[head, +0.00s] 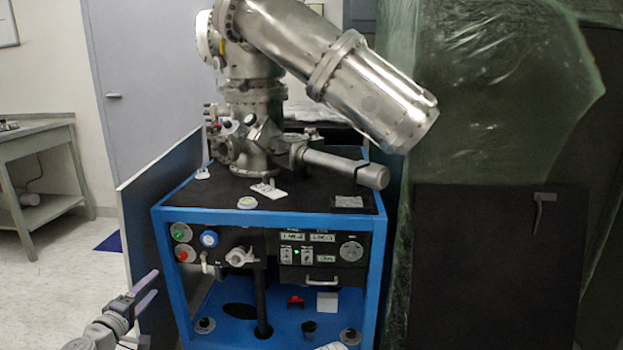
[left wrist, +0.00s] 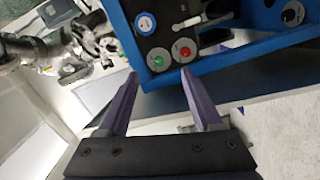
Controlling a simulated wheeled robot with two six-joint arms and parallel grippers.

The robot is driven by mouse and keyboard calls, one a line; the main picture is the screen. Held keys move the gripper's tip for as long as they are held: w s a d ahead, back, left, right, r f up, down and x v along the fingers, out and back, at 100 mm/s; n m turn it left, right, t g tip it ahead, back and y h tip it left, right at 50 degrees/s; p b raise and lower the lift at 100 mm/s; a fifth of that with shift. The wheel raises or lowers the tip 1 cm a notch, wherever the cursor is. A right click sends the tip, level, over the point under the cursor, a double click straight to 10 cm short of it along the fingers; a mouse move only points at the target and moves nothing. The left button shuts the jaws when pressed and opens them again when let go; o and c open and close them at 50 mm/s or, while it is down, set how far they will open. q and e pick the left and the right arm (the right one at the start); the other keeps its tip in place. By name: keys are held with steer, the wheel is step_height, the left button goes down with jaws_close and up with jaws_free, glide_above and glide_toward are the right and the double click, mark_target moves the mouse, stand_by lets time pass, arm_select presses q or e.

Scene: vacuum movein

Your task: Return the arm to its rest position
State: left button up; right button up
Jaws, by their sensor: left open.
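My left gripper (head: 146,292) is at the lower left of the head view, with its two purple fingers apart and nothing between them. It is in front of the left side of the blue-framed vacuum cart (head: 168,240). In the left wrist view the open fingers of my left gripper (left wrist: 160,85) point toward the cart's front panel. The green button (left wrist: 159,60) and the red button (left wrist: 184,51) lie just beyond the fingertips there. The buttons also show in the head view, green (head: 180,232) above red (head: 182,254). My right gripper is not in view.
A large metal vacuum chamber (head: 375,90) stands on the cart, its cylinder jutting right. A blue-capped knob (head: 209,239) and a grey valve (head: 240,256) stick out from the panel. A dark cabinet (head: 480,265) stands at right. Open floor (head: 60,290) and a grey table (head: 35,135) are at left.

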arm_select(q)
steer(key=s+d+f+m+g+h, duration=0.15)
steer(key=d+f+m+g, duration=0.25)
steer(key=d, duration=0.6)
steer(key=s+d+f+m+g+h+p, duration=0.1)
steer(key=s+d+f+m+g, duration=0.2)
steer(key=d, duration=0.6)
steer(key=s+d+f+m+g+h, duration=0.15)
steer(key=d+f+m+g, duration=0.35)
steer(key=d, duration=0.5)
steer(key=s+d+f+m+g+y+p, duration=0.1)
steer(key=s+d+f+m+g+y, duration=0.25)
steer(key=s, duration=0.35)
steer(key=s+d+f+m+g+y+p, duration=0.1)
steer(key=s+d+f+m+g+y, duration=0.2)
steer(key=s, duration=0.4)
step_height(320, 180, up, 38)
steer(key=a+n+t+y+p, duration=0.1)
steer(key=p, duration=3.6)
steer(key=shift+s+r+p, duration=0.25)
steer(key=shift+s+p, duration=0.05)
steer(key=shift+a+n+y, duration=0.1)
steer(key=shift+n+y, duration=0.15)
